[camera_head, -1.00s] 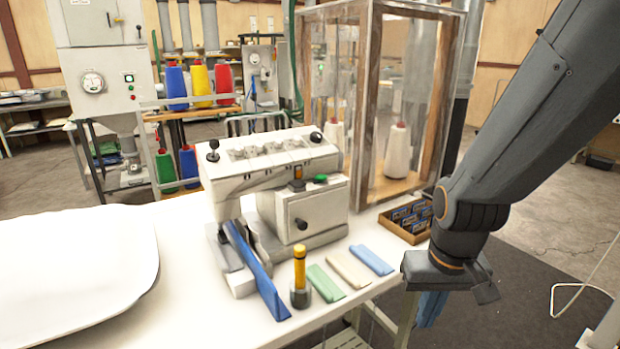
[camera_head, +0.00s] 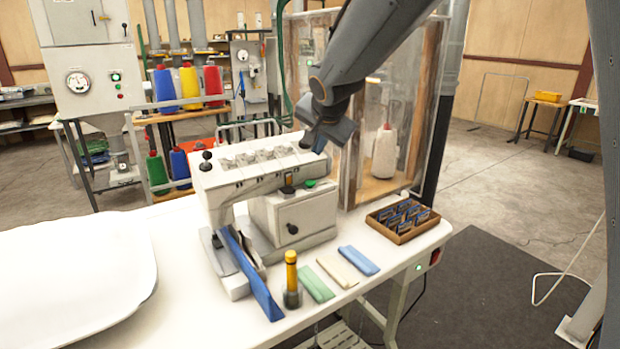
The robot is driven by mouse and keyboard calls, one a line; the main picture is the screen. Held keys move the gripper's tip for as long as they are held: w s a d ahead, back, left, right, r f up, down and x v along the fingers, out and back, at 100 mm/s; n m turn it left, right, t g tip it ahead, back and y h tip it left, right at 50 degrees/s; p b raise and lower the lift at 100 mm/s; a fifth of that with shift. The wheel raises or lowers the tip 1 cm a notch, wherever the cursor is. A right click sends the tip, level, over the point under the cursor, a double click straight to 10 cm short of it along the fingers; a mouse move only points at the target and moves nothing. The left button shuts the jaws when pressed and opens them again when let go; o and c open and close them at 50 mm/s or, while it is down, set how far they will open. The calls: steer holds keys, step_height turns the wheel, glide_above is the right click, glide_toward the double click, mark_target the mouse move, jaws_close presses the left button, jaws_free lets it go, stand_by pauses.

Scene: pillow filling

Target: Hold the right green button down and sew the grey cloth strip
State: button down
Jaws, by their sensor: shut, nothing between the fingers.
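A green button (camera_head: 311,183) sits on top of the white sewing machine's (camera_head: 292,218) right housing. A second, small green button (camera_head: 418,267) is on the table's right front edge. My gripper (camera_head: 318,138) is shut and empty, over the machine's back right end, above and apart from the machine's green button as far as I can tell. A dark blue strip (camera_head: 255,280) lies at the machine's foot and slants toward the table's front edge. Green (camera_head: 313,284), cream (camera_head: 338,271) and light blue (camera_head: 358,260) strips lie flat in front. I make out no grey strip.
A yellow-topped holder (camera_head: 291,280) stands beside the strips. A wooden box of small packets (camera_head: 402,218) is at the right. A clear wood-framed case (camera_head: 415,110) rises behind my gripper. A white pillow-like piece (camera_head: 75,268) covers the table's left.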

steer(key=shift+w+a+r, duration=0.7)
steer(key=shift+a+r, duration=0.25)
steer(key=shift+r, duration=0.1)
steer(key=shift+f, duration=0.1)
steer(key=b, duration=0.4)
glide_above(311, 184)
step_height(311, 184, down, 6)
steer(key=shift+w+r, duration=0.1)
steer(key=shift+w, duration=0.05)
step_height(311, 184, down, 3)
steer(key=b, duration=0.3)
steer(key=shift+r+b, duration=0.1)
steer(key=shift+b, duration=0.25)
